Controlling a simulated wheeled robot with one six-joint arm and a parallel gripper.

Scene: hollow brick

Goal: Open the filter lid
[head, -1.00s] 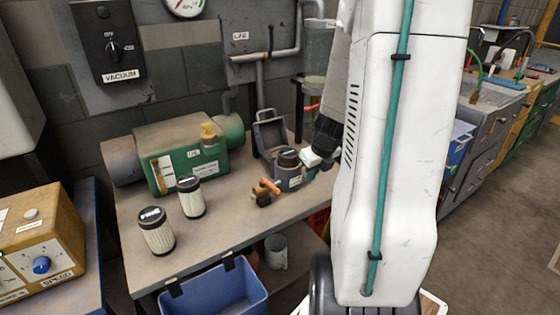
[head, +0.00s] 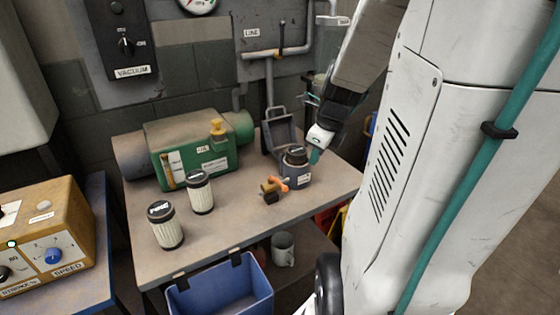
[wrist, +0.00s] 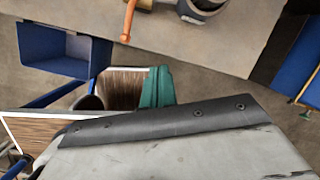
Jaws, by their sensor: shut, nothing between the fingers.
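The filter housing (head: 297,175) is a dark grey pot near the right end of the bench, with a dark round piece showing in its mouth. Its grey lid (head: 279,133) is swung up and stands tilted back behind the pot, with a loop handle on top. Part of the housing's rim shows at the top edge of the wrist view (wrist: 203,8). My gripper (head: 316,156) is just right of the housing mouth, shut and empty, apart from the lid. Its teal fingertips also show in the wrist view (wrist: 158,86).
An orange-handled valve (head: 277,184) sits at the housing's front left. Two white filter cartridges (head: 166,228) and a green pump (head: 196,150) stand further left. A blue bin (head: 225,290) hangs at the bench's front edge. The bench front (head: 235,230) is clear.

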